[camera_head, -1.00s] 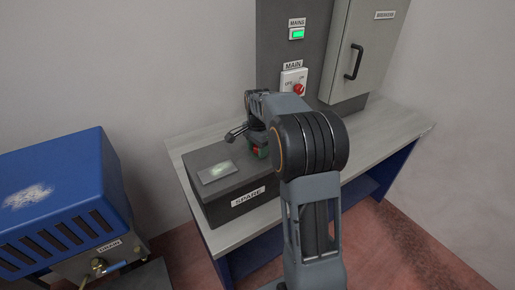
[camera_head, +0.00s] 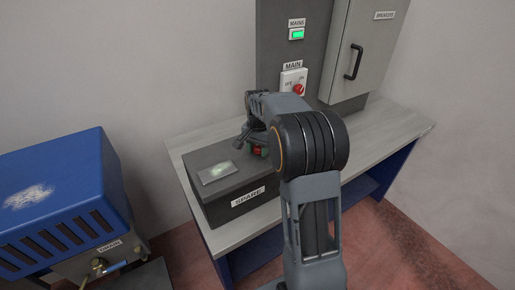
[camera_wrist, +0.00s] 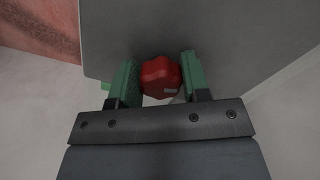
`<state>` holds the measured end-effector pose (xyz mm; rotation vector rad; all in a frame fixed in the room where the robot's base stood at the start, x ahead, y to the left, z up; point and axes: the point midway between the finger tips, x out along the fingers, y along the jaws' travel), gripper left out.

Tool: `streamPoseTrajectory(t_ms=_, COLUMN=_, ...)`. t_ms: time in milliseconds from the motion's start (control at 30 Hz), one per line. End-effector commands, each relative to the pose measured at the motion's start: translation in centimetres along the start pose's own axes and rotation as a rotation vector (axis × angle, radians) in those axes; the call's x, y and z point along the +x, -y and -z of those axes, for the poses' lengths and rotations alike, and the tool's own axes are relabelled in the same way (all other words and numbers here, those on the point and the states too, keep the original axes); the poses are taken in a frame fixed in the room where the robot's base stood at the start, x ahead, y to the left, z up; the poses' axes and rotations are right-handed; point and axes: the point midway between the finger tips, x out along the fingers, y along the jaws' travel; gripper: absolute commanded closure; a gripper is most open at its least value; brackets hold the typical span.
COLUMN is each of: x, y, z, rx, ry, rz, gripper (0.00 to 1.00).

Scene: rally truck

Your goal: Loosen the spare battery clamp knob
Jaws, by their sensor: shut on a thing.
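The spare battery (camera_head: 222,196) is a dark grey box with a SPARE label, standing on the bench left of my arm. Its red clamp knob (camera_wrist: 160,77) shows in the wrist view as a lobed knob with a small pale mark at its lower right. My gripper (camera_wrist: 160,80) has green-padded fingers on both sides of the knob and is shut on it. In the head view the knob (camera_head: 258,150) is a small red patch at the gripper, partly hidden by the arm.
The bench (camera_head: 380,150) has bare room to the right. Behind it stand a dark panel with a red MAIN switch (camera_head: 299,89) and a grey breaker cabinet (camera_head: 362,50). A blue-covered unit (camera_head: 60,200) with a drain valve stands at the left.

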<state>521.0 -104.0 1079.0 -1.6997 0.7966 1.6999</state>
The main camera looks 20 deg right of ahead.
Motion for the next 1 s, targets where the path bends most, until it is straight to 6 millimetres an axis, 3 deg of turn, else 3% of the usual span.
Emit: streamPoseTrajectory(t_ms=1000, x=0.08, y=-0.35, z=0.18, rx=-0.945, ry=0.000, rz=0.000, gripper=0.81)
